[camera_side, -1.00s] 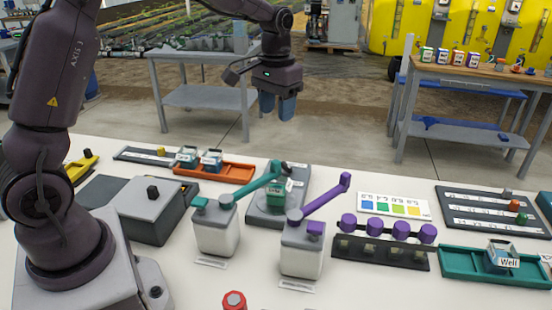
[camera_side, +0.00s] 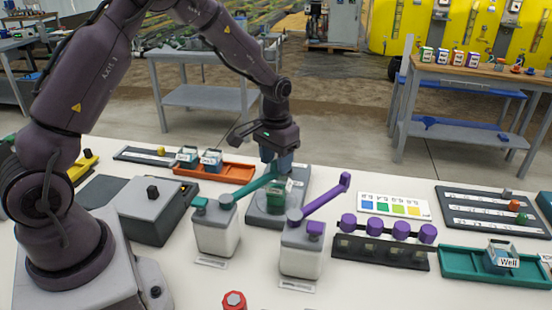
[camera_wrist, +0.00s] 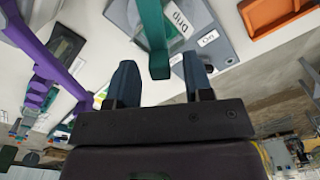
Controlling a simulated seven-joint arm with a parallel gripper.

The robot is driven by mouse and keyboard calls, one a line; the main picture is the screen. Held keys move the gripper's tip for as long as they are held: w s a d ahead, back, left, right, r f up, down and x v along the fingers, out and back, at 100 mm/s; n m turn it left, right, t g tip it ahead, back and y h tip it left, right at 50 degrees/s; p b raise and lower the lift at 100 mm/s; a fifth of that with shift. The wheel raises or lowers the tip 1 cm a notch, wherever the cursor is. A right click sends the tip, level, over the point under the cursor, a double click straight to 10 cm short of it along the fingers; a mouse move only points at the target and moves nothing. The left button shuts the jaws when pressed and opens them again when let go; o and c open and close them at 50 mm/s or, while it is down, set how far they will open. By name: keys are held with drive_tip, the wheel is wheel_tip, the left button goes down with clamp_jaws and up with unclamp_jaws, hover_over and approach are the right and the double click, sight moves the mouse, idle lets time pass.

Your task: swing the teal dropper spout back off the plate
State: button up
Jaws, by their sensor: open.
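The teal dropper spout (camera_side: 252,187) reaches from the top of its white bottle (camera_side: 217,236) over the grey plate (camera_side: 262,216), with its tip above a small cup (camera_side: 277,191) on the plate. My gripper (camera_side: 276,165) is right above the spout's tip end, pointing down. In the wrist view the spout (camera_wrist: 154,40) comes down between the two blue fingers of my open gripper (camera_wrist: 160,85), with space on both sides. Fingertip contact cannot be told.
A second white bottle (camera_side: 302,250) with a purple spout (camera_side: 325,196) stands just right of the plate. Behind is an orange tray (camera_side: 214,170); to the left is a grey box (camera_side: 152,210). A rack with purple knobs (camera_side: 375,228) lies further right.

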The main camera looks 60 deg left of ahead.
drive_tip(key=shift+c, duration=0.5)
clamp_jaws()
drive_tip(key=shift+a, duration=0.1)
drive_tip(key=s+a+n, duration=1)
drive_tip(key=n, duration=0.2)
drive_tip(key=shift+s+a+n, duration=0.25)
drive_tip(key=shift+a+n, duration=0.05)
drive_tip(key=shift+o, duration=0.5)
unclamp_jaws()
